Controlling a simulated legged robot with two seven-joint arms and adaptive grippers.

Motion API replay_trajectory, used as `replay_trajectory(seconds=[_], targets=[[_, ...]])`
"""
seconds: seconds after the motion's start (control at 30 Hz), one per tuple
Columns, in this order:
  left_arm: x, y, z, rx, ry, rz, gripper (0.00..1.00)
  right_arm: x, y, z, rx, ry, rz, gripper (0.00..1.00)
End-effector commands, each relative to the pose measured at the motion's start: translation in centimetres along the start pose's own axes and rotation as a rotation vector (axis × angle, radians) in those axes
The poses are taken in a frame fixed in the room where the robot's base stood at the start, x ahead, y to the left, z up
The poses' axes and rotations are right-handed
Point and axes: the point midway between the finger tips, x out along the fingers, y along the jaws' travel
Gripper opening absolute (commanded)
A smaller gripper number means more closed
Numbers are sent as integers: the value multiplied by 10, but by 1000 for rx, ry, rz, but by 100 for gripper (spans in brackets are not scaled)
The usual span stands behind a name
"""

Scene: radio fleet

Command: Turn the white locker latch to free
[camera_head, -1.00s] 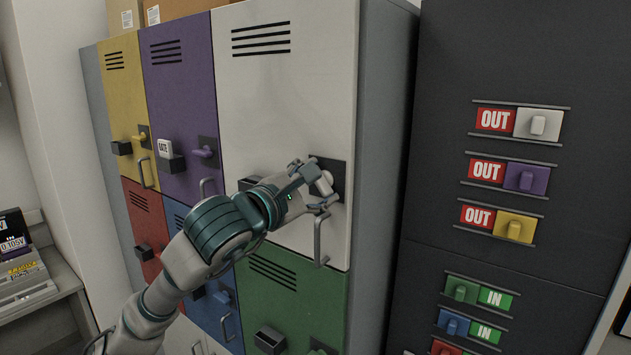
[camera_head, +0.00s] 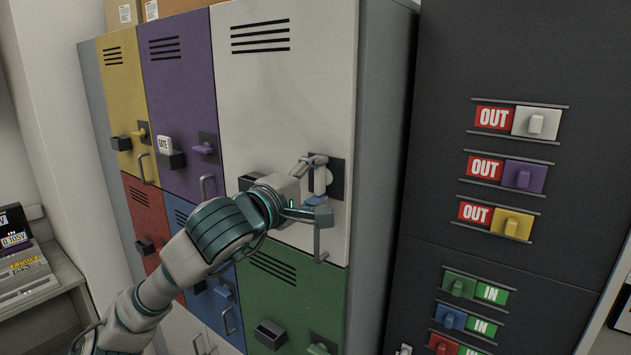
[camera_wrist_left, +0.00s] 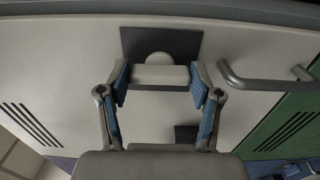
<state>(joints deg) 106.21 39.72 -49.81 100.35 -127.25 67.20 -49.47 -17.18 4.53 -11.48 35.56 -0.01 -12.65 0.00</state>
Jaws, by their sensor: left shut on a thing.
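The white locker door (camera_head: 285,100) carries a white latch (camera_head: 321,180) on a dark square plate at its right side. My left gripper (camera_head: 317,188) is at the latch, with one finger above and one below it. In the left wrist view, the blue-padded fingers (camera_wrist_left: 160,86) are at the two ends of the white latch bar (camera_wrist_left: 160,76), shut on it. In the head view the latch looks roughly upright. My right gripper is not in view.
A grey bar handle (camera_head: 317,243) is just below the latch; it also shows in the wrist view (camera_wrist_left: 265,83). Yellow (camera_head: 122,95), purple (camera_head: 178,95) and green (camera_head: 290,300) doors are around. A dark board (camera_head: 515,60) with OUT and IN sliders stands right.

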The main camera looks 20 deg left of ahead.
Motion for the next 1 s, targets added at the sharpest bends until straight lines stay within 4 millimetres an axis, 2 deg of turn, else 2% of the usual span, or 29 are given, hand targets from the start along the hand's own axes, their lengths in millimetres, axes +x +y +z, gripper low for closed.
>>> replay_trajectory(seconds=[0.5,0.53,0.6,0.63,1.0], targets=[[2,-5,1,21,0,-12,30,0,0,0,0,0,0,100],[2,-5,1,21,0,-12,69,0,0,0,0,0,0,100],[2,-5,1,20,-1,-12,87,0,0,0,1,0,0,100],[2,-5,1,20,-1,-11,90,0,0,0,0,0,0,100],[-4,-2,0,18,0,-4,90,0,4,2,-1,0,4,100]])
